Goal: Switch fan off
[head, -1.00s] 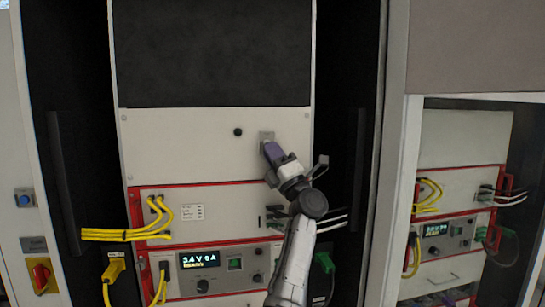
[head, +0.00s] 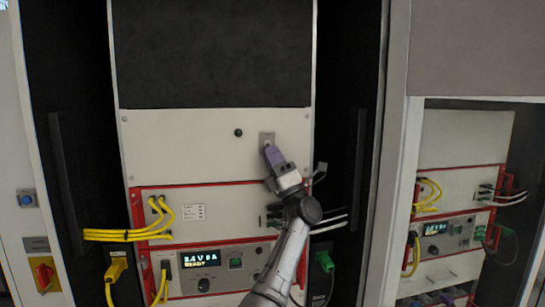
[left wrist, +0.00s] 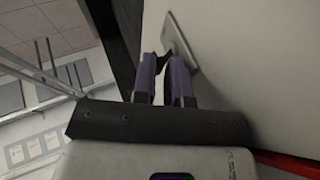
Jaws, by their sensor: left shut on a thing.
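A small grey switch plate (head: 267,137) with the fan switch sits on the white upper panel of the open cabinet, right of a black knob. The plate also shows in the left wrist view (left wrist: 182,42). My left gripper (head: 270,149), with purple fingers, reaches up to the plate's lower part. In the left wrist view its fingers (left wrist: 164,76) are close together around a small dark piece at the plate, which looks like the switch lever. The fingers hide most of the lever, so its position cannot be told. My right gripper is not in view.
Below are red-framed units with yellow cables (head: 130,235) on the left and a lit display (head: 200,258). White cables run behind my left arm. A cabinet door handle (head: 357,160) stands to the right.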

